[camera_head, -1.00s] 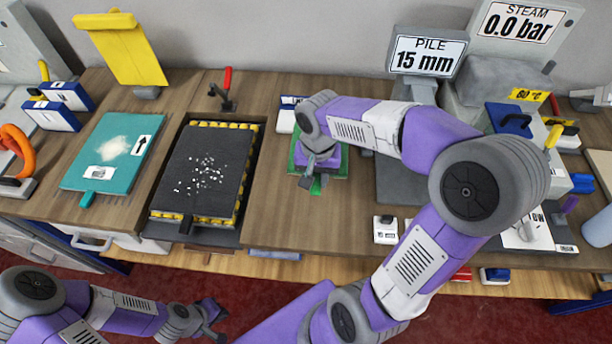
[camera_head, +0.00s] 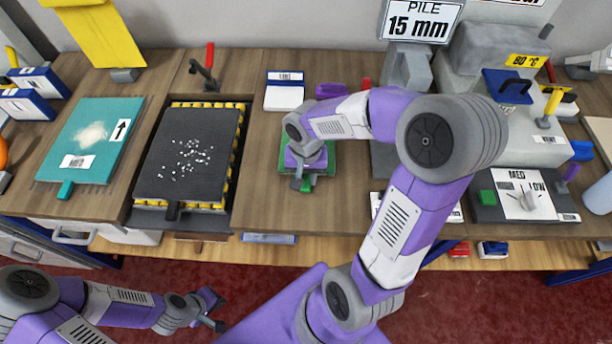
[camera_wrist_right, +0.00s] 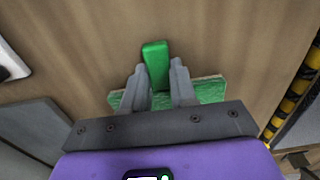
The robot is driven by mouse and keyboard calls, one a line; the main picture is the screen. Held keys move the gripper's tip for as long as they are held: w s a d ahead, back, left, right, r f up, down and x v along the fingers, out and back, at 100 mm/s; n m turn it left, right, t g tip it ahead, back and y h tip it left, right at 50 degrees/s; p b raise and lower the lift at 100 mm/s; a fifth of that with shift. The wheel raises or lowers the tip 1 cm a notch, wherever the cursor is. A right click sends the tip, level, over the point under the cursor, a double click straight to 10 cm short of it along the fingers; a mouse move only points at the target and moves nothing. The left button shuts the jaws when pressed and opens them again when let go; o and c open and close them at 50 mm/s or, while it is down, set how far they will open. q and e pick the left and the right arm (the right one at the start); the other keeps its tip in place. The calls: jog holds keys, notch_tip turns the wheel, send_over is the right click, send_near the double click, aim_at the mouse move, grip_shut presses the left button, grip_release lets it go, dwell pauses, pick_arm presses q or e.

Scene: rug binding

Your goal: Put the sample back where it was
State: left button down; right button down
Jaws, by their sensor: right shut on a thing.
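The green sample (camera_head: 326,167) is a flat square piece lying at or just above the wooden bench, mostly hidden under my right gripper in the head view. Its green tab points toward the front edge. My right gripper (camera_head: 304,180) is above it; in the wrist view its fingers (camera_wrist_right: 159,75) are shut on the tab (camera_wrist_right: 155,58), with the sample's green body (camera_wrist_right: 211,90) behind them. Whether the sample touches the bench I cannot tell. My left gripper (camera_head: 214,311) is open and empty, low in front of the bench, over the red floor.
Left of the sample lies a dark board with white specks (camera_head: 165,165) on a yellow-edged bed. Further left is a teal board (camera_head: 70,150) with an arrow label. A white-and-blue box (camera_head: 284,92) stands behind the sample. Bare bench (camera_head: 262,205) lies in front and to the left.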

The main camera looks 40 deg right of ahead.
jog(key=shift+f, duration=0.15)
jog(key=c, duration=0.9)
grip_release()
jog(key=shift+r, duration=0.2)
jog(key=shift+r, duration=0.35)
notch_tip(320, 180, up, 11)
jog(key=p, duration=0.3)
jog(key=shift+r+p, duration=0.15)
jog(key=shift+p, duration=0.25)
